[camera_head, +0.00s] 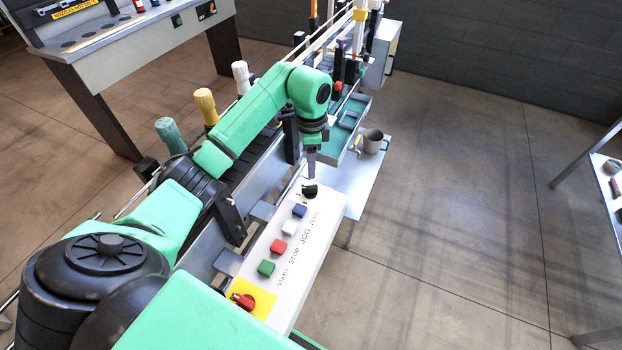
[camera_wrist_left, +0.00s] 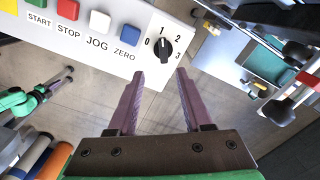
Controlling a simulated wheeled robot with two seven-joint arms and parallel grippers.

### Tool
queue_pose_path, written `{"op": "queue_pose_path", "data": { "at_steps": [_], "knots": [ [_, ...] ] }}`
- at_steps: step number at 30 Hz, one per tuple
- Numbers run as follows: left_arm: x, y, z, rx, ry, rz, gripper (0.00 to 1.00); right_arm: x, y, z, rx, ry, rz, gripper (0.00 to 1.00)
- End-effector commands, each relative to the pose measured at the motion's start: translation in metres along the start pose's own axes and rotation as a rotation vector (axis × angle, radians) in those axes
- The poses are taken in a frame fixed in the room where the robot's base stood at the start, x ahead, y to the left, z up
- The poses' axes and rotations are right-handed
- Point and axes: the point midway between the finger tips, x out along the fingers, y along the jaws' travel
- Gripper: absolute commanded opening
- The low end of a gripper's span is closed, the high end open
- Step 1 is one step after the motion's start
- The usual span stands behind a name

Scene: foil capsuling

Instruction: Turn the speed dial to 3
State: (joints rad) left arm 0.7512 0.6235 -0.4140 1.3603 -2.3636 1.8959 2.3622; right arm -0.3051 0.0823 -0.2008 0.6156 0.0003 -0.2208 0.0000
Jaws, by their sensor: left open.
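The speed dial (camera_head: 310,191) is a black knob at the far end of the white control panel (camera_head: 325,212). In the left wrist view the dial (camera_wrist_left: 160,48) has the numbers 0, 1, 2 and 3 around it. A small pale mark shows on the knob, but I cannot tell surely which number it points to. My left gripper (camera_head: 311,177) points down just above the dial. In the left wrist view the purple fingers of my left gripper (camera_wrist_left: 160,74) are open and empty, with the tips just short of the dial, apart from it. My right gripper is out of view.
Blue (camera_head: 299,210), white (camera_head: 289,227), red (camera_head: 278,247) and green (camera_head: 266,267) buttons line the panel, with a red switch (camera_head: 243,300) on yellow at its near end. Capped bottles (camera_head: 205,105) stand left of my arm. A grey cup (camera_head: 373,141) stands beyond the panel.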

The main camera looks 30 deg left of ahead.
Motion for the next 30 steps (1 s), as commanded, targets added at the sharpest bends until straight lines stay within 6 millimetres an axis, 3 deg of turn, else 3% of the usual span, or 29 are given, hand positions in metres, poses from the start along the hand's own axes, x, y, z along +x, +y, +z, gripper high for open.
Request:
{"op": "queue_pose_path", "data": {
  "at_steps": [5, 10, 14, 21, 23, 25, 26, 30],
  "knots": [
    [0.046, 0.002, 0.001, 0.0, -0.002, 0.007, 0.5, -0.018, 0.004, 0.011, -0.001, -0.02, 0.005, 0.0],
    [0.084, 0.001, 0.0, 0.0, -0.001, 0.004, 0.5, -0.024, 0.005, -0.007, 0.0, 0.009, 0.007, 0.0],
    [0.098, 0.001, 0.0, 0.001, 0.0, 0.001, 0.5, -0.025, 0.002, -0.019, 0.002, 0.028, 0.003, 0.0],
    [0.101, 0.0, 0.0, 0.002, -0.001, 0.0, 0.5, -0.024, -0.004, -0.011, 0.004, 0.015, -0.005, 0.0],
    [0.101, 0.0, 0.0, 0.002, 0.0, 0.0, 0.31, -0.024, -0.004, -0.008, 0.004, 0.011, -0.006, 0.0],
    [0.1, 0.0, 0.0, 0.001, 0.0, 0.0, 0.04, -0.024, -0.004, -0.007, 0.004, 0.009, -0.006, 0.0],
    [0.1, 0.0, 0.0, 0.001, 0.0, 0.0, 0.0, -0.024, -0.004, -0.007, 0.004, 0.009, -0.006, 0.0],
    [0.1, 0.0, 0.0, 0.002, 0.0, 0.0, 0.0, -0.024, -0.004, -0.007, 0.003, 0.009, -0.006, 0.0]
  ]
}}
